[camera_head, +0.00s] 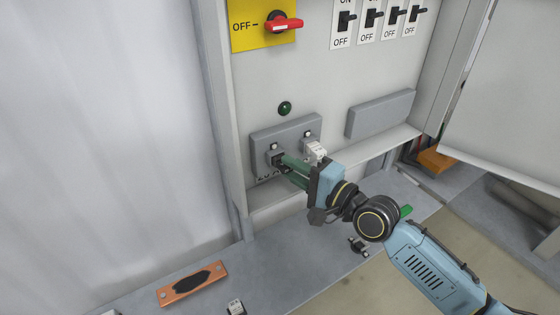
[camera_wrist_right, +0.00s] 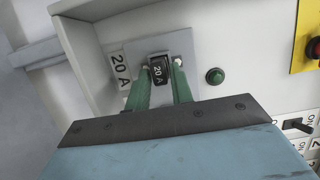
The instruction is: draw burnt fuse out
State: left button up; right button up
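In the head view the fingers partly hide the dark fuse. My left gripper is not in view.
A green lamp (camera_head: 285,108), a red-handled switch on yellow (camera_head: 284,24) and several breakers (camera_head: 372,18) are above. On the ledge below lie an orange plate with a black patch (camera_head: 193,284), a white fuse (camera_head: 235,307) and a small dark piece (camera_head: 358,245).

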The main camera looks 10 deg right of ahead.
aim_at(285, 171)
grip_shut()
jog(key=shift+s, duration=0.1)
jog(key=shift+s+d+p, duration=0.25)
jog(key=shift+s, duration=0.4)
jog(key=shift+s+d+p, duration=0.25)
jog(key=shift+s, duration=0.35)
jog(key=shift+s+d+p, duration=0.3)
jog(key=shift+s+p, duration=0.05)
jog(key=shift+s, duration=0.55)
jog(key=shift+s+d, duration=0.2)
jog(key=shift+s, duration=0.3)
jog(key=shift+s+d, duration=0.15)
jog(key=shift+s, duration=0.35)
